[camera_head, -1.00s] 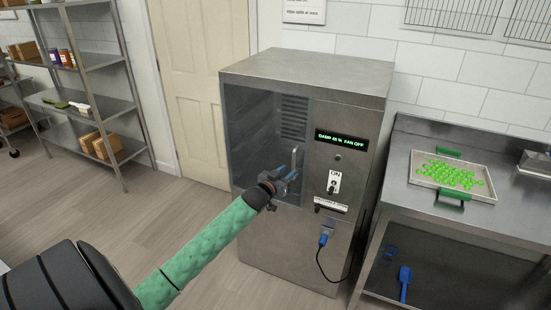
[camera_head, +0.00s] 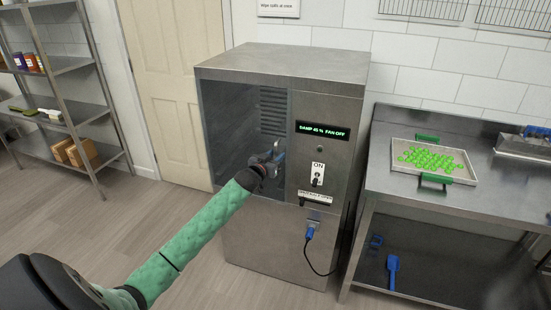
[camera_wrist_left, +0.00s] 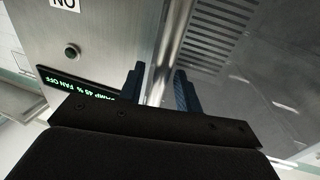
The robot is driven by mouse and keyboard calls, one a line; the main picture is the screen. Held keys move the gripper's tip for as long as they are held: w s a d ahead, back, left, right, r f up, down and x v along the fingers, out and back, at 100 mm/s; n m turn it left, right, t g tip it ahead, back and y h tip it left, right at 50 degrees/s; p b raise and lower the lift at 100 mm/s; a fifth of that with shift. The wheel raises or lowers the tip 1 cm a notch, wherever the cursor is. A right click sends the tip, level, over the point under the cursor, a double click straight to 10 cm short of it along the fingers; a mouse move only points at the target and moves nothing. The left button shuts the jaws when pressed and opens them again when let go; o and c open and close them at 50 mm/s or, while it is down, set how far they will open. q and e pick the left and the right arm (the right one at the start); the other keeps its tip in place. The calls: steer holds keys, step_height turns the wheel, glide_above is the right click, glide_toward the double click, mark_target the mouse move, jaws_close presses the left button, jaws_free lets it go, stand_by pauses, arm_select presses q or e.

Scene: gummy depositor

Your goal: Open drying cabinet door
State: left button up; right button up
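The drying cabinet (camera_head: 330,205) is a steel box with a dark glass door (camera_head: 232,130) on its front left. The door looks shut. Its upright metal handle is at the door's right side, mostly hidden by my gripper in the head view. My left gripper (camera_head: 274,155) is at the handle, its blue fingers pointing at the cabinet. In the left wrist view, the two fingers (camera_wrist_left: 161,88) stand apart, with a bright upright metal bar (camera_wrist_left: 172,50) running between them. I cannot tell whether they touch it. My right gripper is out of view.
Right of the door are a green-lit display (camera_head: 322,131), an ON switch (camera_head: 317,175) and a blue plug (camera_head: 311,231) with a cable. A steel table (camera_head: 385,195) with a tray of green gummies (camera_head: 459,177) stands at right. Shelves (camera_head: 70,65) stand at left. Floor before the cabinet is clear.

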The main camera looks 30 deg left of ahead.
arm_select(q)
steer(key=shift+w, duration=0.25)
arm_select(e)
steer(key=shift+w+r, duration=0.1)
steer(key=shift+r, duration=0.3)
arm_select(q)
jaws_close()
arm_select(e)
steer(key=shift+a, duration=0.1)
arm_select(q)
steer(key=shift+s, duration=0.1)
